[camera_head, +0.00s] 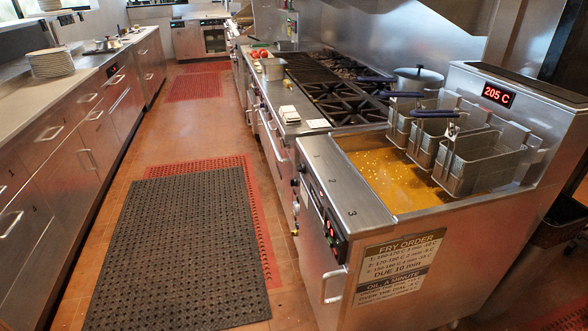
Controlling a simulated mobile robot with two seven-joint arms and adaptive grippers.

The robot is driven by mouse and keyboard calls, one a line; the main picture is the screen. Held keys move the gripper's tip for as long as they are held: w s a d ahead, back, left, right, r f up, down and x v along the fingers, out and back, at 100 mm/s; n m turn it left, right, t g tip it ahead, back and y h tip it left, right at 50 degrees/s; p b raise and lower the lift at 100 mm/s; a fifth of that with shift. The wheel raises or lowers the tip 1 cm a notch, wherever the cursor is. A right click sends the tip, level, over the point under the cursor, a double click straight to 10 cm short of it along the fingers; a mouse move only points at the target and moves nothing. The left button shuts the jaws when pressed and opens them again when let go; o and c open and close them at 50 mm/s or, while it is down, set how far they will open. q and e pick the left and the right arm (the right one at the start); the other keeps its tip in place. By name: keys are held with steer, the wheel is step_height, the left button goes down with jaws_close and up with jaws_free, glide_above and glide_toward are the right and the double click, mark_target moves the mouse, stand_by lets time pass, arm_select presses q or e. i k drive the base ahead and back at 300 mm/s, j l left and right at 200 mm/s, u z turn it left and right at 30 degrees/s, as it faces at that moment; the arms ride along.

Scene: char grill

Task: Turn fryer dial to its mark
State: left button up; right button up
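The steel fryer (345,196) stands at the right, with amber oil (385,178) in its open vat. Its black control panel (334,236) is on the aisle-facing side, seen at a steep angle, with small red marks. I cannot make out the dial or its mark clearly there. A red display (497,94) on the fryer's back housing reads 205 C. A sign (398,266) headed "FRY ORDER" is on the near end; its smaller lines are hard to read. Neither of my grippers is in view.
Several wire baskets (478,164) with dark handles hang over the vat. A fryer handle (333,286) juts into the aisle below the panel. A black mat (180,250) lies on the aisle floor, which is clear. A counter (60,90) with plates (50,63) runs along the left.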

mark_target(301, 168)
steer(key=i+j, duration=0.2)
steer(key=j, duration=0.2)
steer(key=i+j, duration=0.2)
steer(key=j, duration=0.2)
steer(key=i+j+z, duration=0.25)
steer(key=j+z, duration=0.3)
steer(key=j, duration=0.2)
